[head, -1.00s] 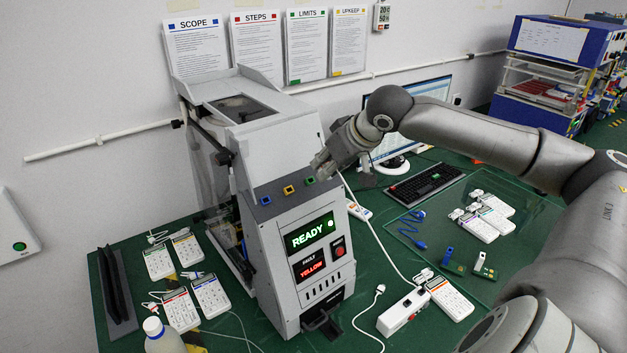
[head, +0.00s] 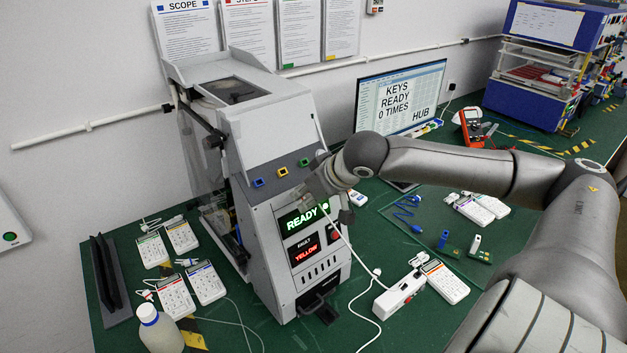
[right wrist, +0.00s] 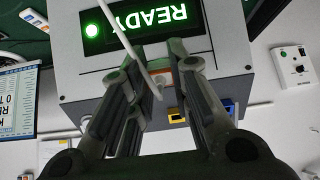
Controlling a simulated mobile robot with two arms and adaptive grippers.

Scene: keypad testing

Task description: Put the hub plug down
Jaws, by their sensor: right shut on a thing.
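My right gripper (head: 318,186) is in front of the grey test machine (head: 262,140), near the right end of its green READY display (head: 300,220). In the right wrist view its fingers (right wrist: 165,75) are closed around the end of a white cable (right wrist: 128,45). The hub plug itself is mostly hidden between the fingers. In the head view the cable (head: 352,250) hangs from the gripper toward the white hub (head: 398,294) on the green bench. The gripper is apart from the bench. My left gripper is not in view.
Blue, yellow and green ports (head: 304,162) sit on the machine's sloped panel. A white keypad (head: 445,281) lies beside the hub. A monitor (head: 400,98) reads KEYS READY 0 TIMES HUB. More keypads (head: 176,298) lie left of the machine. Bench near the hub's left is mostly clear.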

